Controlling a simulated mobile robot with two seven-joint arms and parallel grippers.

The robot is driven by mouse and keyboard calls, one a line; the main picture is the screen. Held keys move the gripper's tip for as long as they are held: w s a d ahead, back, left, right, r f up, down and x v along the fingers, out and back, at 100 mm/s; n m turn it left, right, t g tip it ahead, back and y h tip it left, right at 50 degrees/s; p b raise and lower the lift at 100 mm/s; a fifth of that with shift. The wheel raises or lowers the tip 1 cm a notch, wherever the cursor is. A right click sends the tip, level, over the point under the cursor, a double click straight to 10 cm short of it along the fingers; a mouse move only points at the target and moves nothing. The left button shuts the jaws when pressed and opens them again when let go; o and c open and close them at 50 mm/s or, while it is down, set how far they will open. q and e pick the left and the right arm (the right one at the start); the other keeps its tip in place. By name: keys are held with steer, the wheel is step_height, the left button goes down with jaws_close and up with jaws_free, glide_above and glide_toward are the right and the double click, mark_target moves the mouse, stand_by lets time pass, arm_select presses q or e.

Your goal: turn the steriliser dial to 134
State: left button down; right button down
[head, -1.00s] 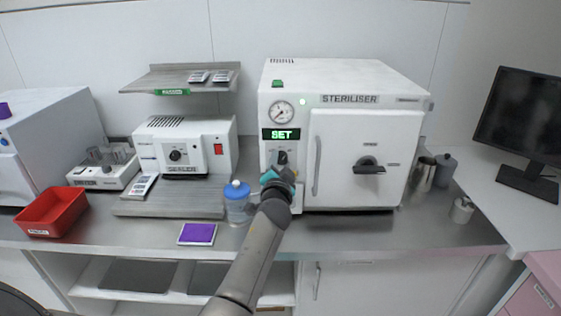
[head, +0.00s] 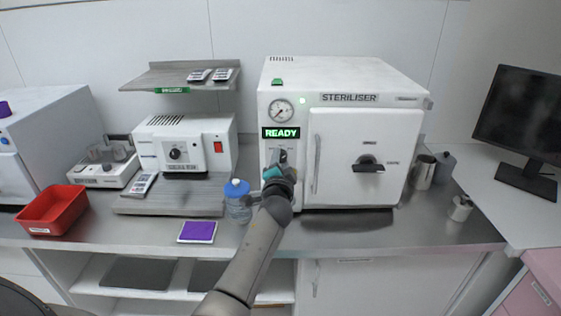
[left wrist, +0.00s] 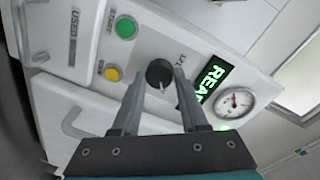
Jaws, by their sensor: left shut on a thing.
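The white steriliser (head: 365,190) stands on the steel counter, its door shut. Its front panel carries a dark round dial (left wrist: 158,73). My left gripper (head: 282,163) is at that panel, left of the door. In the left wrist view my left gripper (left wrist: 160,80) has its fingertips on either side of the dial, shut on it. The green display (head: 281,133) above the dial reads READY. The dial's pointer and scale numbers are too small or hidden to read. My right gripper is not in view.
A clear jar with a blue lid (head: 238,200) stands close left of my left arm. A purple pad (head: 197,231) lies in front of it. The sealer (head: 183,150) is further left. The door handle (head: 368,164) juts out at right.

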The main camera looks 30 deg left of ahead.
arm_select(q)
steer(key=shift+c, duration=2.2)
jaws_free()
steer(key=shift+s+d, duration=0.35)
steer(key=shift+s, duration=0.2)
steer(key=v, duration=1.4)
steer(key=shift+p, duration=0.35)
